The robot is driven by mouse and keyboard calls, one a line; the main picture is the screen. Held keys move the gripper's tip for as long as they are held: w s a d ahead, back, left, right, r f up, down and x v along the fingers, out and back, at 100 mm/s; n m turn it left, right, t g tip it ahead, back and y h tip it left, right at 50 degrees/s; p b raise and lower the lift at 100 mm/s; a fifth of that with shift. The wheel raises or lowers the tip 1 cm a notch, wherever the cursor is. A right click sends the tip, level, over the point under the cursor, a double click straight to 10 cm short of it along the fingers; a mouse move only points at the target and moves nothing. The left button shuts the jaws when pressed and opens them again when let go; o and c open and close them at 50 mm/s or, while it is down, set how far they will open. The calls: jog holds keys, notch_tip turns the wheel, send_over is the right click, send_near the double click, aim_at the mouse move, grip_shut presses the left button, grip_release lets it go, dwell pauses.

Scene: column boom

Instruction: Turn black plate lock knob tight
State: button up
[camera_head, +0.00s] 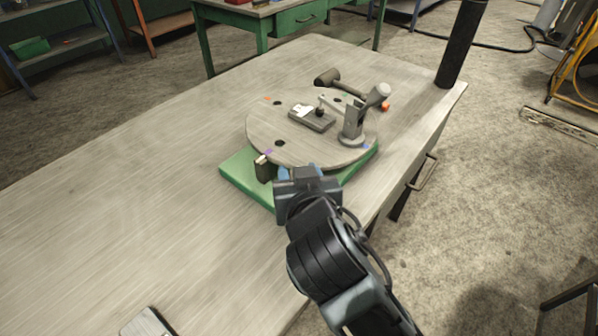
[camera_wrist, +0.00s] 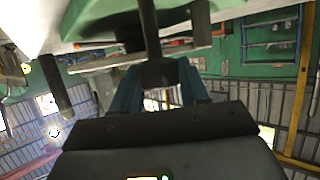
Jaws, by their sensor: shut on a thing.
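The round grey plate (camera_head: 262,125) lies on a green base (camera_head: 236,172) on the workbench. My gripper (camera_head: 298,172) is at the front edge of the plate, low beside the green base. In the wrist view my gripper (camera_wrist: 158,77) has its two blue fingers closed on both sides of the black plate lock knob (camera_wrist: 158,71). A dark shaft (camera_wrist: 149,28) runs from the knob toward the plate. In the head view my gripper and wrist hide the knob. How tight the knob is cannot be seen.
A dark block (camera_head: 264,171) sits at the plate's front edge, left of my gripper. The plate carries a clamp-like stand (camera_head: 354,124) and a small grey block (camera_head: 312,119). A hammer (camera_head: 345,85) lies behind. A black post (camera_head: 461,45) stands at right. The bench (camera_head: 120,195) is clear at left.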

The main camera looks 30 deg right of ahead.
jog(key=shift+m+g+h, duration=0.4)
jog(key=shift+m, duration=0.1)
jog(key=o, duration=1)
jog(key=shift+c, duration=0.2)
jog(key=b+v, duration=0.1)
jog(key=v, duration=0.6)
jog(key=shift+s+a, duration=0.2)
jog(key=shift+s, duration=0.15)
jog(key=s+f+n+y, duration=0.1)
jog(key=f, duration=0.1)
jog(key=s+a+f+n+y, duration=0.1)
jog(key=s, duration=0.1)
jog(key=s+f, duration=0.2)
jog(key=shift+a+f+n+t+y, duration=0.3)
jog(key=shift+a+n+y, duration=0.05)
jog(key=shift+n+y, duration=0.05)
jog(key=s+d+r+n+t+y, duration=0.1)
jog(key=s+d, duration=0.1)
jog(key=s, duration=0.9)
jog(key=s+d+r+n+t+y, duration=0.1)
jog(key=s+d+y, duration=0.1)
jog(key=s, duration=0.9)
jog(key=shift+d+r+n, duration=0.15)
jog(key=shift+d+n, duration=0.25)
jog(key=shift+d, duration=0.35)
